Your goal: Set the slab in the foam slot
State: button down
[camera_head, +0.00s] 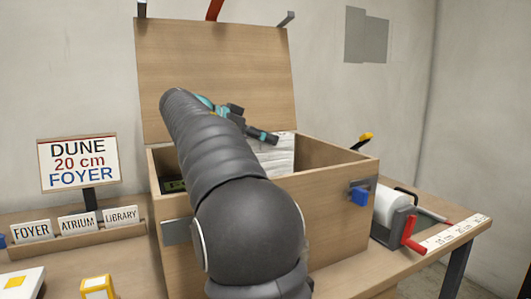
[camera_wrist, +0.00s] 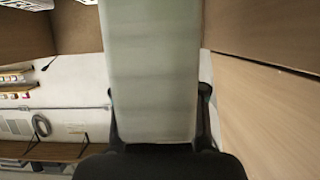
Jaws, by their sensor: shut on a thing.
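A pale slab (camera_wrist: 153,70) fills the middle of the wrist view, faintly banded across. My gripper (camera_wrist: 158,100) is shut on it, with a dark finger at each side. In the head view, a whitish panel with faint wavy lines, which looks like the slab (camera_head: 280,158), shows inside the open wooden crate (camera_head: 335,192), below the dark end of my wrist. My arm hides the gripper's fingers and much of the crate's inside there. The foam slot cannot be made out. Whether the slab touches anything in the crate cannot be told.
The crate's lid (camera_head: 265,70) stands open at the back. A sign reading DUNE 20 cm FOYER (camera_head: 78,163) stands left, behind a rack of name cards (camera_head: 77,223). A roll holder with a red crank (camera_head: 412,235) sits right of the crate.

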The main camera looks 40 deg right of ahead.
aim_at(265, 152)
jog(key=shift+f, duration=1.5)
jog(key=shift+s+f+b, duration=0.1)
jog(key=shift+f+b, duration=0.3)
jog(key=shift+b, duration=0.2)
jog(key=shift+f+b, duration=0.3)
jog(key=shift+f, duration=0.15)
jog(key=c, duration=0.7)
grip_release()
jog(key=shift+f, duration=0.2)
jog(key=shift+o, duration=0.2)
jog(key=shift+r+p, duration=0.5)
jog(key=r+p+v, duration=0.1)
jog(key=v, duration=1.1)
